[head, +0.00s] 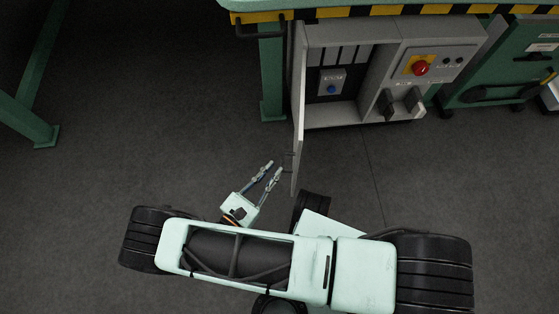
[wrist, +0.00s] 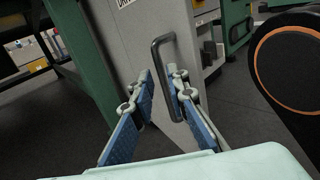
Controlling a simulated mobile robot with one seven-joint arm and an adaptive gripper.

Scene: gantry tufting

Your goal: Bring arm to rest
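My arm is folded low in front of my base in the head view. My gripper (head: 274,167) points up and to the right, its two fingers apart with nothing held between them. In the wrist view the open fingers (wrist: 160,74) show with blue pads. Beyond them is the dark bar handle (wrist: 154,50) of a grey cabinet door (wrist: 128,35). The handle lines up with the gap between the fingertips. In the head view the fingertips are close to the door (head: 298,120), left of its outer face, and look apart from it.
The door stands open from a grey cabinet (head: 345,112) holding a blue button (head: 332,89) and a red knob (head: 421,68). A green post (head: 272,75) stands left of it, under a yellow-and-black striped edge (head: 375,11).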

